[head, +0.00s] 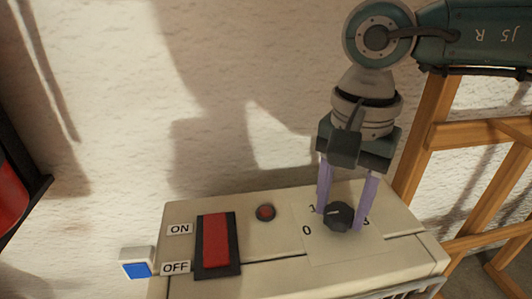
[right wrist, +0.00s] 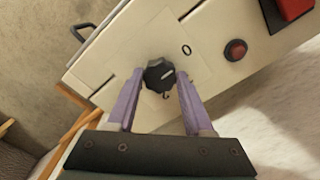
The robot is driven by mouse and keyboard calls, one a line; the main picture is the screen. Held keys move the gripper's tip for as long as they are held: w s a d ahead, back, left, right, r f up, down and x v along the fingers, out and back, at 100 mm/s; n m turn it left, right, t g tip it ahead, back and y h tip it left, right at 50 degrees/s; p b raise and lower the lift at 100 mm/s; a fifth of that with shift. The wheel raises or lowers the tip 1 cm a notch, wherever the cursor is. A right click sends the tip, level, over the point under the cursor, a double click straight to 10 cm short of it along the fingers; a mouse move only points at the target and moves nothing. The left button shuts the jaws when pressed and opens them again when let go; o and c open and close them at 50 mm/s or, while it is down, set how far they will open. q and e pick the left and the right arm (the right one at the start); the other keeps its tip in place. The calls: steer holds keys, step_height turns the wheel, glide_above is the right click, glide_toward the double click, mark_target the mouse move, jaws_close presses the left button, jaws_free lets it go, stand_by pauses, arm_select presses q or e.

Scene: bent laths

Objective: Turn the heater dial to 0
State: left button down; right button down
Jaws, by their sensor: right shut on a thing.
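The black heater dial (head: 339,217) sits on a pale plate on top of the cream heater (head: 273,277). Its white mark points left in the head view, towards the printed 1 (head: 312,210) and a little above the 0 (head: 306,231). My right gripper (head: 341,212) comes down from above, its two purple fingers shut on the dial from either side. In the right wrist view the dial (right wrist: 158,76) lies between the fingertips, and the 0 (right wrist: 186,49) shows clear of them. The 1 cannot be made out there. My left gripper is not in view.
A red rocker switch (head: 216,241) with ON and OFF labels and a round red lamp (head: 265,212) are left of the dial. A white-and-blue block (head: 137,263) is left of the heater. A wooden frame (head: 459,170) stands close on the right; a rough wall is behind.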

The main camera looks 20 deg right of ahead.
mark_target(340, 212)
steer(key=shift+c, duration=1.4)
jaws_free()
step_height(340, 212, up, 10)
steer(key=p, duration=0.3)
